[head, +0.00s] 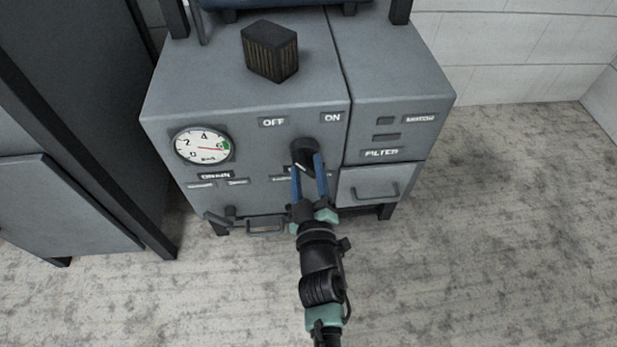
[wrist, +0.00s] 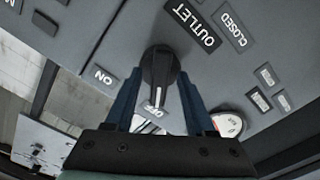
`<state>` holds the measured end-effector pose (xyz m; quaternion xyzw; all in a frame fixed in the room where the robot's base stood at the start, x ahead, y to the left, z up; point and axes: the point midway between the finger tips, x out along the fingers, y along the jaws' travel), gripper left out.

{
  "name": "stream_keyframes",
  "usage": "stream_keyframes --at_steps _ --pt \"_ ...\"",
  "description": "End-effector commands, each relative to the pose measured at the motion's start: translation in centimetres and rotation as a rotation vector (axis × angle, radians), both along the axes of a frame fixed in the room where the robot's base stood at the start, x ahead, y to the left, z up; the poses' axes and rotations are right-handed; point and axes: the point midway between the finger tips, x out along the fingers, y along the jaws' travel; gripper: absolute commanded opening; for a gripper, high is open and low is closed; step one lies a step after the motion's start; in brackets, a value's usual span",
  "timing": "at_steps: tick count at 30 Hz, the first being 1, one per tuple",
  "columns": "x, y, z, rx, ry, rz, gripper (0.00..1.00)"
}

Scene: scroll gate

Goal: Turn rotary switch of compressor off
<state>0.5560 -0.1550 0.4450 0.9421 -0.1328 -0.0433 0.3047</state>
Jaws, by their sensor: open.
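The compressor (head: 245,97) is a grey cabinet. Its black rotary switch (head: 304,149) is on the front, below the OFF label (head: 273,122) and the ON label (head: 332,117). In the wrist view the switch (wrist: 160,67) has a raised bar with a white mark, and its marked end points towards the OFF label (wrist: 152,110). The ON label (wrist: 103,76) is to the left. My gripper (head: 309,168) is open, with its blue fingers at the switch. In the wrist view one finger stands on each side of the bar, with gaps visible. The gripper partly hides the switch in the head view.
A round pressure gauge (head: 203,146) is left of the switch. A small drain lever (head: 230,213) and a filter drawer (head: 377,184) sit lower down. A grey cabinet (head: 62,205) stands close at the left. Floor (head: 500,230) to the right is clear.

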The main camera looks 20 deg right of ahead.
Motion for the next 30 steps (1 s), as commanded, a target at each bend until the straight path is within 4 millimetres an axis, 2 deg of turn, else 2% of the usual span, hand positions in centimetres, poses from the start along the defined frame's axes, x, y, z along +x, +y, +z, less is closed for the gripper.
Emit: stream_keyframes --at_steps 5,15,21,30 --pt "-1.5 0.4 0.1 0.003 0.001 0.0 0.55" --pt "-8.1 2.3 0.2 0.003 0.006 -0.002 0.55" --pt "-11.2 3.2 0.2 0.0 0.003 -0.002 0.55" --pt "-12.5 3.6 0.0 0.0 0.001 -0.001 0.55"
